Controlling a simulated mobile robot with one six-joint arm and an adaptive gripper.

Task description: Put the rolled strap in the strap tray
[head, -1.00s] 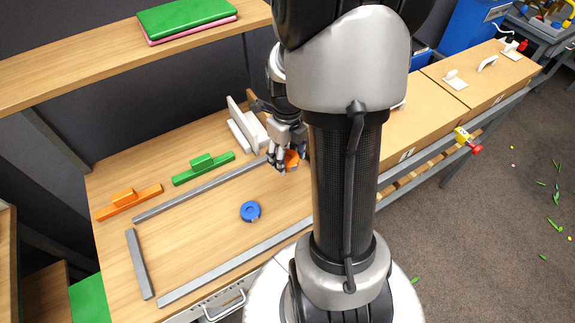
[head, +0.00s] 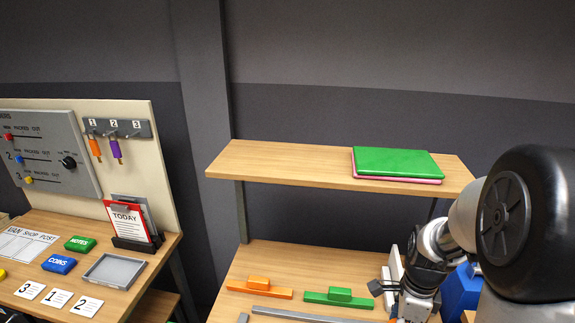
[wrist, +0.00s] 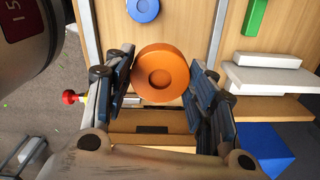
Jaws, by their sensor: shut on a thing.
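The rolled strap (wrist: 161,73) is an orange disc with a round dent in its middle. In the wrist view my gripper (wrist: 160,84) is shut on it, with a blue-padded finger on each side. In the head view my gripper (head: 412,310) is at the bottom right, low over the wooden bench, its fingertips cut off by the frame edge and the strap not visible. An empty shallow grey tray (head: 113,286) lies on the left bench; I see no label naming it the strap tray.
A second, blue roll (wrist: 143,9) lies on the bench. Orange (head: 258,287) and green (head: 340,298) blocks stand along its back. A shelf (head: 280,172) with a green folder (head: 396,161) hangs above. Notes, cards and a clipboard (head: 130,221) surround the grey tray.

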